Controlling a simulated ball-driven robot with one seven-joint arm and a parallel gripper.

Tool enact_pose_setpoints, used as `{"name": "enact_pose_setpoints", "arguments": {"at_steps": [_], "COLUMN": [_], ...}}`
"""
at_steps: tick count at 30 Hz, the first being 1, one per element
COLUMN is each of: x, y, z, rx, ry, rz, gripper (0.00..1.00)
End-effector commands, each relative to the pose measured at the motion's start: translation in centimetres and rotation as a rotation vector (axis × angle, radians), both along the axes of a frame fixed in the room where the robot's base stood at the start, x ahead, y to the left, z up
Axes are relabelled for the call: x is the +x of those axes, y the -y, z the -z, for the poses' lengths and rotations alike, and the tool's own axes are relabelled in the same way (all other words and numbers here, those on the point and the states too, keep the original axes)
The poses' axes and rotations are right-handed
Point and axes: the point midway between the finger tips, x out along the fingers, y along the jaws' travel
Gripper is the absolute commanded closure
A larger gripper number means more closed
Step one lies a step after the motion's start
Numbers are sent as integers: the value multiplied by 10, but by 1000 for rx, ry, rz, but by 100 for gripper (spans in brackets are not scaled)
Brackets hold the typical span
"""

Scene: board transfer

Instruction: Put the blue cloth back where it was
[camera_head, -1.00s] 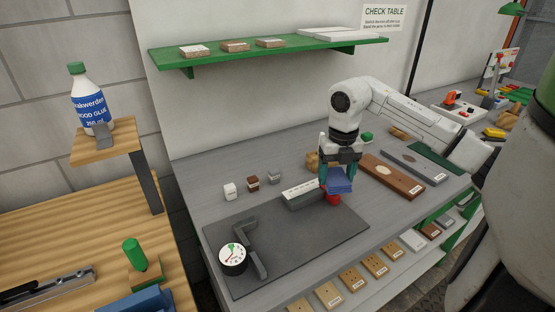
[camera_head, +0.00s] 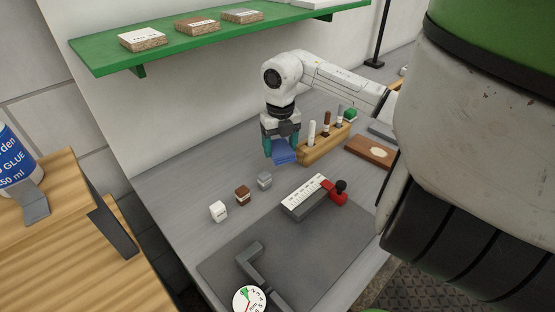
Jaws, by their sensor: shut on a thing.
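My gripper (camera_head: 282,152) is shut on the blue cloth (camera_head: 284,158). The cloth hangs below the teal fingers, over the grey table (camera_head: 172,183). It is just left of a wooden rack (camera_head: 322,149) holding several upright sticks. Whether the cloth touches the table or the rack, I cannot tell.
Three small blocks, white (camera_head: 218,211), brown (camera_head: 242,194) and grey (camera_head: 264,181), stand left of the gripper. A grey gauge block with a red end (camera_head: 338,197) lies on the dark mat (camera_head: 222,267) in front. A green shelf (camera_head: 104,56) with sample blocks hangs above.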

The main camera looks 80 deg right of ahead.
Motion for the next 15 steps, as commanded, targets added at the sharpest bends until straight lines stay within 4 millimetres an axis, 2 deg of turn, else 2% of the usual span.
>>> {"name": "enact_pose_setpoints", "arguments": {"at_steps": [3,10,15], "x": [0,0,0], "y": [0,-1,-1], "z": [15,33,55], "rx": [2,2,3], "ry": [0,0,1], "rz": [2,0,1], "gripper": [59,59,59]}}
